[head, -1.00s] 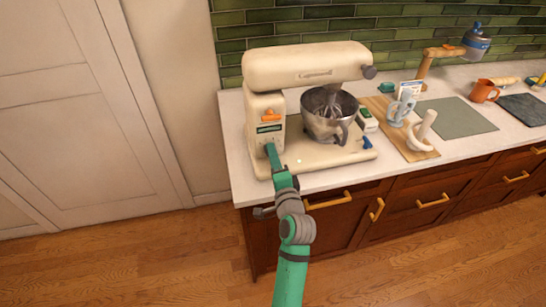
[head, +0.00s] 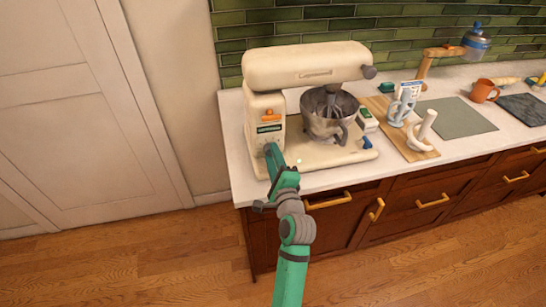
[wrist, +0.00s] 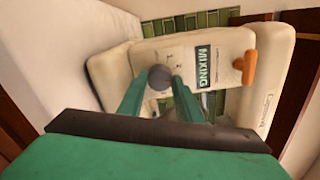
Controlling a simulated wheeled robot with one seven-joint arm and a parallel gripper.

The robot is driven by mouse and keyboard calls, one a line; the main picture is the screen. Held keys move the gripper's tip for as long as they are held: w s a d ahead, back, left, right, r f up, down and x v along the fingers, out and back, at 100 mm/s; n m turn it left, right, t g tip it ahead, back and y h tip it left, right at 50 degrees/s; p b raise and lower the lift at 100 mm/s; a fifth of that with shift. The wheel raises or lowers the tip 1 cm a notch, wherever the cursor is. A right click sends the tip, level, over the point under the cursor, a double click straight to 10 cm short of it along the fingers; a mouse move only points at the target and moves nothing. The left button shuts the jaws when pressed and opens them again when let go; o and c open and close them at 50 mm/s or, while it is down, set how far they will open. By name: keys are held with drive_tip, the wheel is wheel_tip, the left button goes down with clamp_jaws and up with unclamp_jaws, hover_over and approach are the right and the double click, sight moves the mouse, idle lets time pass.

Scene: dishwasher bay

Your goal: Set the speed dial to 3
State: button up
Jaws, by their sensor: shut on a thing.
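The cream stand mixer (head: 308,66) stands at the counter's left end. Its speed dial is a round dark grey knob (wrist: 159,77) on the front panel, with small numbers beside it; I make out a 1 and a 2. Where its pointer sits cannot be told. My gripper (wrist: 161,80) is shut on the dial, one green finger on each side. In the head view my gripper (head: 271,149) reaches the panel's lower part and hides the dial. A panel marked MIXING (wrist: 203,66) and an orange lever (wrist: 246,68) sit near the dial.
The steel bowl (head: 327,128) with the beater inside stands on the mixer's base. The floor in front is clear.

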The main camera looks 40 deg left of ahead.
drive_tip(key=o, duration=1)
drive_tip(key=shift+o, duration=0.2)
drive_tip(key=shift+f+n, duration=0.1)
drive_tip(key=shift+n, duration=0.2)
